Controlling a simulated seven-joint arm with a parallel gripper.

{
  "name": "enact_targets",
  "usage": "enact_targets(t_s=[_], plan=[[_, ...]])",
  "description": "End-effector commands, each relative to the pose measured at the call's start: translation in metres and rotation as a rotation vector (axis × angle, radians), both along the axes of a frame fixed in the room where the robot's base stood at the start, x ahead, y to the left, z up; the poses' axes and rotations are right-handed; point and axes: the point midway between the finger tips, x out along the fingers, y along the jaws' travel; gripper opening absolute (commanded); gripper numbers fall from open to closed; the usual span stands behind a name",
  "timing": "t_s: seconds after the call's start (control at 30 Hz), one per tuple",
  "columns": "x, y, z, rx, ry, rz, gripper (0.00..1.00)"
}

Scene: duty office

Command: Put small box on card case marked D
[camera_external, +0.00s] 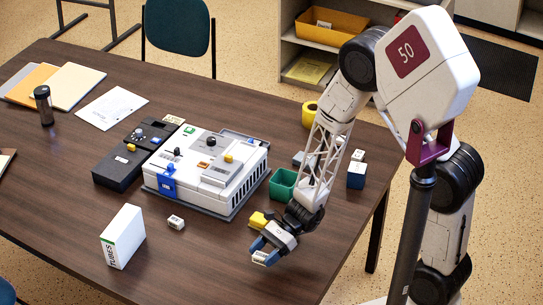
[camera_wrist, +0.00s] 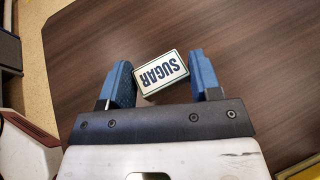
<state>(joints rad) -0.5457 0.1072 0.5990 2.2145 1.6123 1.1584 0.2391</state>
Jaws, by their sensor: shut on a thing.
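My gripper (camera_external: 264,247) is low over the front right of the dark table, its blue fingers shut on a small box (camera_external: 264,258). In the wrist view the small box (camera_wrist: 163,73) is cream with a dark border and reads SUGAR. It sits slightly tilted between the two fingertips of my gripper (camera_wrist: 160,82). I cannot make out a letter D on any piece.
A white device (camera_external: 207,165) with knobs fills the table's middle. A green open bin (camera_external: 283,187) and a yellow piece (camera_external: 258,220) are close to my arm. A white TUBES carton (camera_external: 122,237) stands front left. Bare table (camera_external: 205,270) lies between it and my gripper.

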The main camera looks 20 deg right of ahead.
Motion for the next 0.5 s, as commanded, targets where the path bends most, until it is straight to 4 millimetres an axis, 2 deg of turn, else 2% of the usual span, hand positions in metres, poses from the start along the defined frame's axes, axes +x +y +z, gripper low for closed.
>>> enact_targets(t_s=[0.27, 0.5], plan=[[0.0, 0.0, 0.004, 0.0, -0.001, 0.0, 0.35], [0.001, 0.0, 0.028, 0.002, -0.003, -0.001, 0.35]])
